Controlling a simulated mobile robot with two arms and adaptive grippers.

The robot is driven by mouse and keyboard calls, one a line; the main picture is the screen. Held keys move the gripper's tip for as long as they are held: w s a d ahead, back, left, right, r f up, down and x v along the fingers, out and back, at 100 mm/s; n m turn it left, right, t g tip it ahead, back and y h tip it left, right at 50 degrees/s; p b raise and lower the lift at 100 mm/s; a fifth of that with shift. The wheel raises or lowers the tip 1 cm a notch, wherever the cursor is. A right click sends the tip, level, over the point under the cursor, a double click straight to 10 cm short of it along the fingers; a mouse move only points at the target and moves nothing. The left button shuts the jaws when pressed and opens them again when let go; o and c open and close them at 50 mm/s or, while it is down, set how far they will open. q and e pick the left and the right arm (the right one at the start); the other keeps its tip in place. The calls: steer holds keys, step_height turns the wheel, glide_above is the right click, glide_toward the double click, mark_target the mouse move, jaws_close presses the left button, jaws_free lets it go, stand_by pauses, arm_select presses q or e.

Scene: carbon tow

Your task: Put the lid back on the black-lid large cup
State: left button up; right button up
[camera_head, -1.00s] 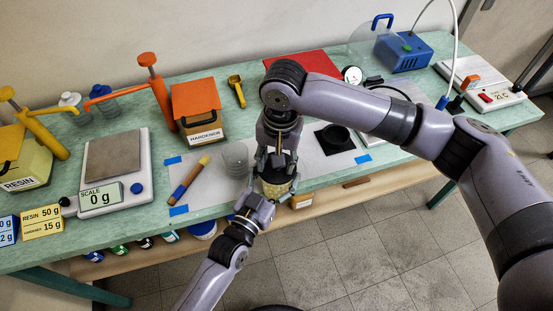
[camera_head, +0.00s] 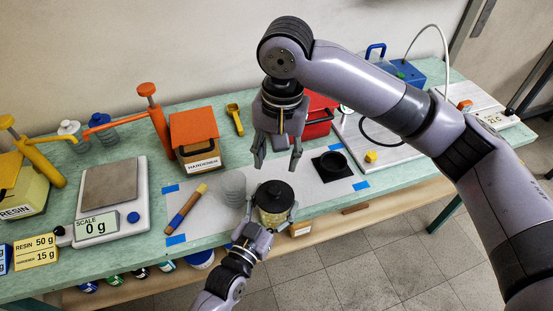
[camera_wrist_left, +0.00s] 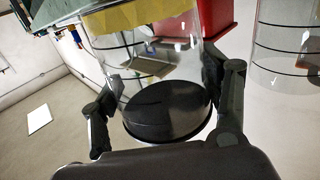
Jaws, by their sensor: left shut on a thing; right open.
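The large cup (camera_head: 272,218) is clear with yellowish contents and stands at the table's front edge. Its black lid (camera_head: 275,193), a round disc with a small knob, sits on the cup's top and looks about level. My left gripper (camera_head: 269,210) is shut on the cup's sides from the front. The left wrist view shows the clear cup (camera_wrist_left: 140,50) between its two fingers, with the dark lid (camera_wrist_left: 165,110) close to the camera. My right gripper (camera_head: 277,162) is open and empty, just above and behind the lid. Whether the lid is fully seated cannot be told.
A clear, ridged cup (camera_head: 233,186) stands close left of the large cup. A brush (camera_head: 187,209) lies further left on the pale mat (camera_head: 212,222). A black ring-shaped piece on a black square (camera_head: 333,163) lies right. A red box (camera_head: 319,115) stands behind.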

arm_select(q)
steer(key=o, duration=1.8)
steer(key=shift+c, duration=0.2)
steer(key=v, duration=1.2)
